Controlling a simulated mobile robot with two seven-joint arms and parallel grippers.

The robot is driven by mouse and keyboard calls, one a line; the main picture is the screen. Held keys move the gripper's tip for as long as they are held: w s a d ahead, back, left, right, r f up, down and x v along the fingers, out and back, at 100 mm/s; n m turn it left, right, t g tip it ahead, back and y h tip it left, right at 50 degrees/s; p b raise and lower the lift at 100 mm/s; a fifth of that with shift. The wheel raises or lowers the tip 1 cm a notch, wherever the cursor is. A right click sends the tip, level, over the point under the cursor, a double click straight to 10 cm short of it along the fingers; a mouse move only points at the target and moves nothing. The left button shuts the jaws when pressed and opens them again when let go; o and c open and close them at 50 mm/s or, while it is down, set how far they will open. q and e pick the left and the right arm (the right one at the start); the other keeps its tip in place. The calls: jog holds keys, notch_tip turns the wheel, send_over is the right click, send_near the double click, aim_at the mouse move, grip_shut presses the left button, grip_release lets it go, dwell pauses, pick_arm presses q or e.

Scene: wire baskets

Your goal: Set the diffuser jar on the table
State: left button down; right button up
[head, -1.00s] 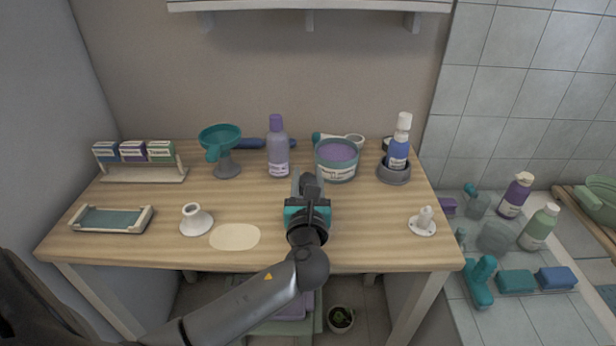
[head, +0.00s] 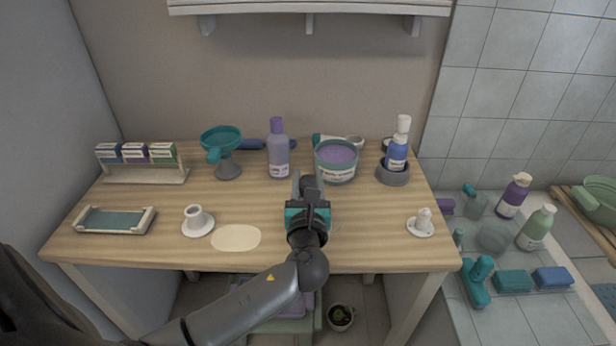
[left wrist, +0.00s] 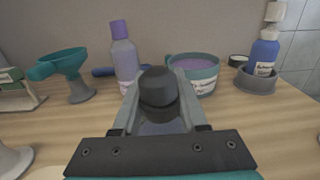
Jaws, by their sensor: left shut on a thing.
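My left gripper (head: 308,188) is over the front middle of the wooden table (head: 370,225). It is shut on a small jar with a dark round cap (left wrist: 158,88), which I take to be the diffuser jar. In the left wrist view a bluish-grey body (left wrist: 160,128) shows under the cap between the fingers. The jar is mostly hidden by the gripper in the head view, where its dark top (head: 308,181) shows. I cannot tell whether its base touches the table. My right gripper is not in view.
Behind the gripper stand a purple bottle (head: 278,155), a teal tub (head: 336,172) and a blue bottle (head: 397,150) in a grey holder. A pale oval mat (head: 236,238) and a white cup-like piece (head: 197,224) lie left of the gripper.

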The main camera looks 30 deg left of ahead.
pick_arm(q)
jog(key=shift+f+b, duration=0.45)
jog(key=shift+f, duration=0.2)
dwell(0.8)
jog(key=shift+c, duration=1.8)
grip_release()
jog(key=shift+s, duration=0.1)
jog(key=shift+p+v, duration=0.55)
jog(key=shift+v, duration=0.65)
jog(key=shift+p+v, duration=0.85)
jog(key=shift+v, duration=1.85)
jog(key=shift+s, duration=0.1)
